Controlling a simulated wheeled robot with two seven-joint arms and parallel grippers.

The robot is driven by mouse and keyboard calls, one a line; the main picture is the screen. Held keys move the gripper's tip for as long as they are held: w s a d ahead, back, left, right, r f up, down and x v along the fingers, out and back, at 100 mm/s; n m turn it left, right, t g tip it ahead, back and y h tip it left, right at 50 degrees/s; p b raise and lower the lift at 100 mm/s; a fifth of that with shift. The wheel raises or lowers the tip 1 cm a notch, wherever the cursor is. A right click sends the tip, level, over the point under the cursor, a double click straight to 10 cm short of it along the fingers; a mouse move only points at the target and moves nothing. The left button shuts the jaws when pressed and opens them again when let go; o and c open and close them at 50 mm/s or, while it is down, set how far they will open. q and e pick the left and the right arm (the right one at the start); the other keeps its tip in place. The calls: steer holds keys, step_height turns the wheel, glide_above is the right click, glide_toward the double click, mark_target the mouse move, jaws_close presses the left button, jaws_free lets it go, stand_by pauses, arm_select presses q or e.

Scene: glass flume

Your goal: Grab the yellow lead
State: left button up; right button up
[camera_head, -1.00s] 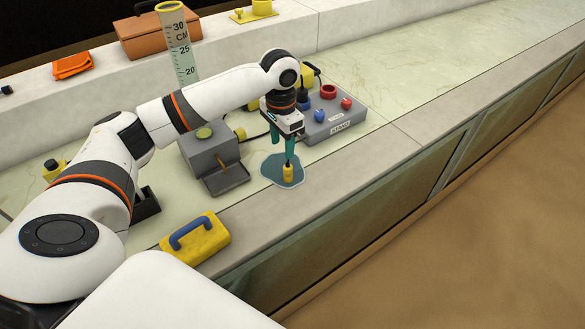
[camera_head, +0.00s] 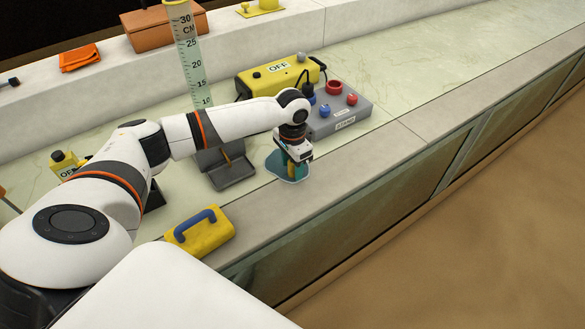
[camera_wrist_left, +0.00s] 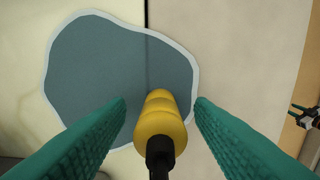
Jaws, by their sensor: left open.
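The yellow lead (camera_wrist_left: 160,118) has a ribbed yellow plug-shaped body with a black end, and stands between the two green fingers of my left gripper (camera_wrist_left: 160,125) in the left wrist view. The fingers are open, with a gap on each side of it. It is over a blue-grey patch with a pale rim (camera_wrist_left: 95,80). In the head view my left gripper (camera_head: 293,168) is low over this patch, and the lead is mostly hidden by the fingers.
A grey box with red and blue knobs (camera_head: 345,117) and a yellow box marked OFF (camera_head: 262,80) stand behind my gripper. A grey block with a tray (camera_head: 232,172) is to its left. A yellow block with a blue handle (camera_head: 205,238) lies nearer. The ledge to the right is clear.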

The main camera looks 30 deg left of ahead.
arm_select(q)
steer(key=shift+c, duration=0.6)
jaws_close()
steer(key=shift+r, duration=0.1)
